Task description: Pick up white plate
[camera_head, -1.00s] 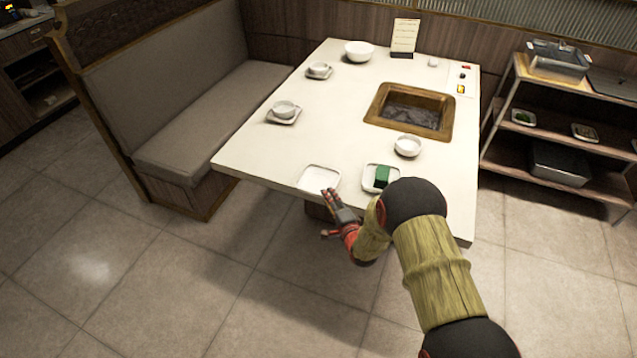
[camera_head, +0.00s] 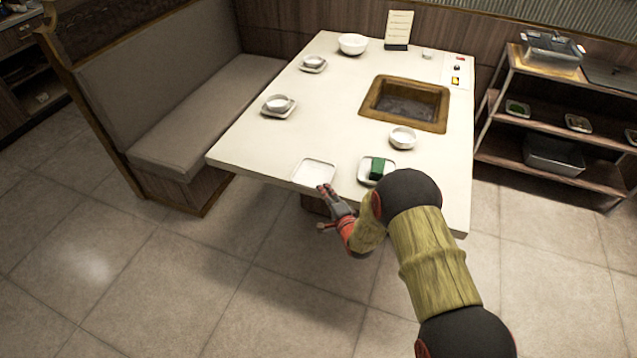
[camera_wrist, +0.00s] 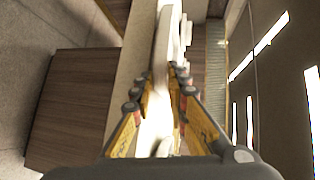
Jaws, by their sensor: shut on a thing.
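The white plate (camera_head: 313,172) is a square, shallow dish at the near edge of the table, left of another plate that carries a green block. My gripper (camera_head: 325,189) reaches in from the front and is shut on the plate's near rim. In the wrist view the fingers (camera_wrist: 177,72) are close together, with the pale edge of the plate (camera_wrist: 161,50) running between and beyond them. I cannot tell whether the plate touches the tabletop or is slightly raised.
The white table (camera_head: 250,140) holds a second plate with a green block (camera_head: 377,168), several white bowls, a sunken grill (camera_head: 405,103) and a menu stand (camera_head: 398,29). A bench (camera_head: 200,115) stands left, a shelf cart (camera_head: 535,165) right. Floor in front is clear.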

